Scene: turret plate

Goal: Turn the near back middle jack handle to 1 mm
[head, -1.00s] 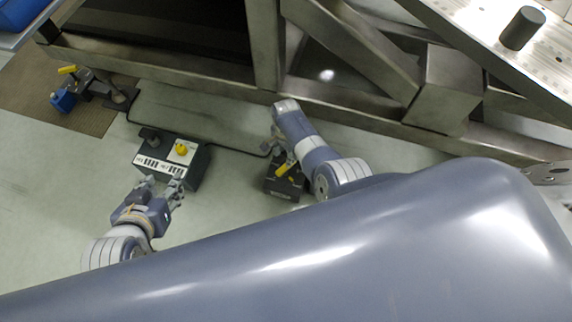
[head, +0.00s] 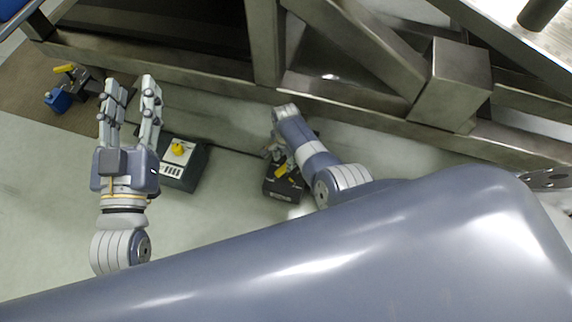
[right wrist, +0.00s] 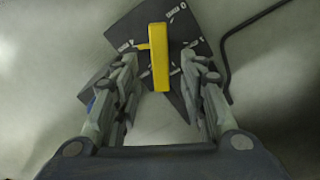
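The jack (head: 284,192) is a dark block on the floor below the steel frame, with a yellow handle (head: 281,172). My right gripper (right wrist: 162,62) is open, with one finger on each side of the handle and gaps between. In the head view my right arm partly hides the gripper and jack. My left gripper (head: 128,82) is open and empty, raised left of the control box (head: 192,171), which has a yellow knob (head: 178,148).
The steel frame (head: 180,62) runs across the back above the floor. Another jack with a yellow handle (head: 64,69) and a blue part (head: 55,99) stands on a brown mat (head: 30,85) at left. A black cable (right wrist: 228,50) lies right of the jack plate.

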